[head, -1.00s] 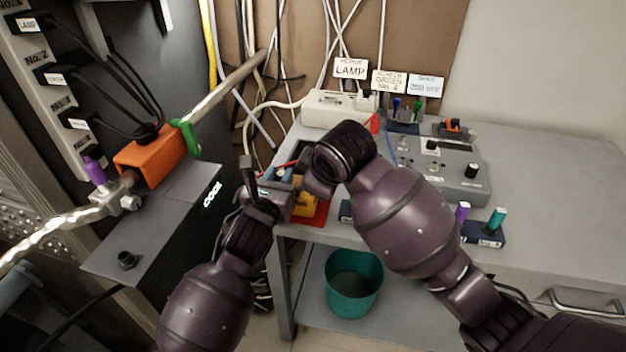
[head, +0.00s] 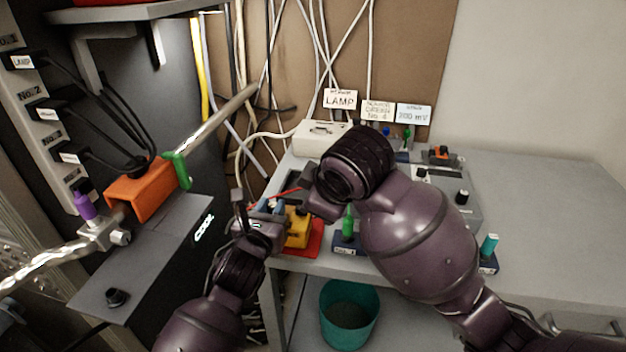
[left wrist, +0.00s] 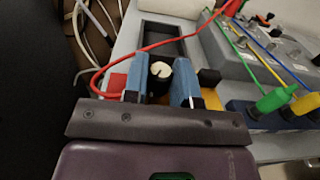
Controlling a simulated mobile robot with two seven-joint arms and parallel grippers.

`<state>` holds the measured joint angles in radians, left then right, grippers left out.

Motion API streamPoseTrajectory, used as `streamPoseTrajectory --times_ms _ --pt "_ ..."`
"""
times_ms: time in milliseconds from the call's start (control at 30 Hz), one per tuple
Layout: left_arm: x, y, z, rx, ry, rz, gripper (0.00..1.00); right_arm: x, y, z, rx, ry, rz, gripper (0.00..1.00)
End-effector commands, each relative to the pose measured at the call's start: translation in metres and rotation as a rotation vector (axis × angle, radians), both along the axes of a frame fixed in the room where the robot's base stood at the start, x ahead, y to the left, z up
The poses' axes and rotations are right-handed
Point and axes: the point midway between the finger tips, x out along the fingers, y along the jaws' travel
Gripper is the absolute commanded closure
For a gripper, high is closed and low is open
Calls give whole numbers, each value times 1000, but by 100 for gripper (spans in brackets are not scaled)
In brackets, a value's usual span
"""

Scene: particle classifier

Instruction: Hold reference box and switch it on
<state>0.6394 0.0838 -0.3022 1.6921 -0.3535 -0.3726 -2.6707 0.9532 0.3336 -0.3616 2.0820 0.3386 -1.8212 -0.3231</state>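The yellow reference box (head: 298,230) sits on a red base at the front left of the bench. In the left wrist view its yellow top (left wrist: 212,101) shows beside a black knob (left wrist: 160,70) with a white cap. My left gripper (head: 270,207) is over the box. In the left wrist view its two blue fingers (left wrist: 158,83) stand apart, one on each side of the knob; I cannot tell whether they touch anything.
A red lead (left wrist: 150,45) runs from the box's left side. A green plug (head: 348,222) on a blue block stands right of the box. A grey instrument (head: 455,205) is behind my right arm.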

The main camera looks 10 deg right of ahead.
Motion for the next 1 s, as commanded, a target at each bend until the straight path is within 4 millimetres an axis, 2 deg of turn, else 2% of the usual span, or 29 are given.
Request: streamPoseTrajectory --times_ms 33,167,200,567,767,1000 --pt "0 1 -1 1 2 1 67 0 0 0 0 0 0 100" --pt "0 0 -1 0 1 1 47 0 0 0 0 0 0 100" --pt "0 0 -1 0 1 1 45 0 0 0 0 0 0 100" --pt "-5 3 -1 1 1 1 45 0 0 0 0 0 0 100" --pt "-31 12 -1 3 0 1 45 0 0 0 0 0 0 100" --pt "-76 27 -1 3 1 0 45 0 0 0 0 0 0 100"
